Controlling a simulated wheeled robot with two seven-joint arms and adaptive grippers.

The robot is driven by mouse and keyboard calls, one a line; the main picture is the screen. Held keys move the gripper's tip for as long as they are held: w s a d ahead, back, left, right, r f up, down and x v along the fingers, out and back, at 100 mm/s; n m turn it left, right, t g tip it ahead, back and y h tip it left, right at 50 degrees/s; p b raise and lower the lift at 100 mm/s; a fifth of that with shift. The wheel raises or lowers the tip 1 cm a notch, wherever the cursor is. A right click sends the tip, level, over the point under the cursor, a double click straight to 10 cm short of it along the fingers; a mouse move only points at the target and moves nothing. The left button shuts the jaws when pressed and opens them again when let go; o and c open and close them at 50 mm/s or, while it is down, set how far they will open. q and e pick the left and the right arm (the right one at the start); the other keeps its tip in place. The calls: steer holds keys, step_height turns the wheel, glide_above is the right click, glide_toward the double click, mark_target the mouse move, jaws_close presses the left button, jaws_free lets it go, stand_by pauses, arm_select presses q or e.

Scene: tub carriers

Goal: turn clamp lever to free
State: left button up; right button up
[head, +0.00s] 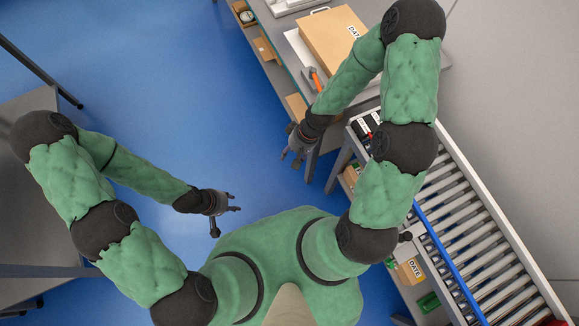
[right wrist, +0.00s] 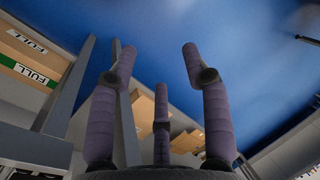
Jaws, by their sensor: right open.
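No clamp lever can be made out for certain. In the head view a small red part (head: 370,134) shows beside a dark block at the upper end of the roller conveyor, partly covered by my right arm; I cannot tell whether it is the lever. My right gripper (head: 291,156) is open and empty, over the blue floor left of the conveyor's upper end. In the right wrist view its fingers (right wrist: 158,55) are spread with nothing between them. My left gripper (head: 238,202) is over the blue floor further left, its small fingers apart and empty.
The roller conveyor (head: 478,215) runs down the right, crossed by a blue bar (head: 450,262). A bench at the top holds a cardboard box (head: 330,38) and an orange-handled tool (head: 315,78). Boxes lie on shelves below. A grey table (head: 30,190) stands left. The floor between is clear.

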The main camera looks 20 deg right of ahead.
step_height(320, 180, down, 6)
steer(key=s+a+b, duration=0.2)
steer(key=shift+s+r+m, duration=0.25)
steer(key=shift+s+m, duration=0.05)
steer(key=shift+m, duration=0.1)
